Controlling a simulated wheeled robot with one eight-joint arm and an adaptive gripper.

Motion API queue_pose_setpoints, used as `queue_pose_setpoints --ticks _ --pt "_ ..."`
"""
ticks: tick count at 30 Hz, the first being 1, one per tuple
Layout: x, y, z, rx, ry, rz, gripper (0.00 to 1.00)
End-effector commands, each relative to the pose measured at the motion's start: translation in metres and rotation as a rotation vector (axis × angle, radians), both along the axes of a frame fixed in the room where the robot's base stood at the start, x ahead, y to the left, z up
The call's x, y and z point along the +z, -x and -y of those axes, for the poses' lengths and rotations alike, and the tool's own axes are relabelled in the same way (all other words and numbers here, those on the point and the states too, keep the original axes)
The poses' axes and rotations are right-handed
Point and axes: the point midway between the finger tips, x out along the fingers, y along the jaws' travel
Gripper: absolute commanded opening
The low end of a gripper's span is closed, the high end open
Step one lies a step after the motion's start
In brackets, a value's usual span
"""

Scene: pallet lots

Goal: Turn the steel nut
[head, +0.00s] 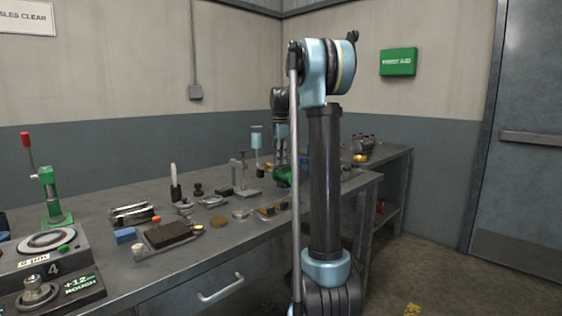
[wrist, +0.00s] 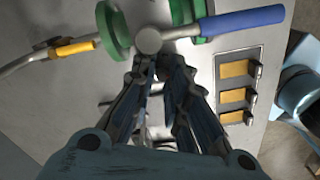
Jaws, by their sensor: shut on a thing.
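My gripper (wrist: 160,64) comes up from the bottom of the wrist view with its fingers closed together. Its tips are at the near side of a rounded steel piece (wrist: 148,40) between two green flanges (wrist: 113,30). I take the steel nut to be what the tips grip, but the fingers mostly hide it. A bar with a blue handle (wrist: 242,20) runs right from the rounded piece. In the head view the green fitting (head: 283,174) is on the bench, partly behind my arm, and the fingertips cannot be made out.
A pipe with a yellow sleeve (wrist: 75,47) lies left of the flanges. Several yellow pads (wrist: 233,95) sit right of my fingers. The grey bench (head: 180,262) holds many small tools, a green press (head: 52,195) and a dark block (head: 172,235) left of my arm.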

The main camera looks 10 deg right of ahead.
Motion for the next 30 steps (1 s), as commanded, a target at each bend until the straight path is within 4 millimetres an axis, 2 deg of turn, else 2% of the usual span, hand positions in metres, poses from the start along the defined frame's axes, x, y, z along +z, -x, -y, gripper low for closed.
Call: queue_pose_setpoints --ticks 15,30 --pt "0.0005 -0.0054 -0.0041 -0.367 -0.005 0.007 0.0" --pt "0.0003 -0.0059 -0.0031 -0.46 -0.004 0.008 0.0"
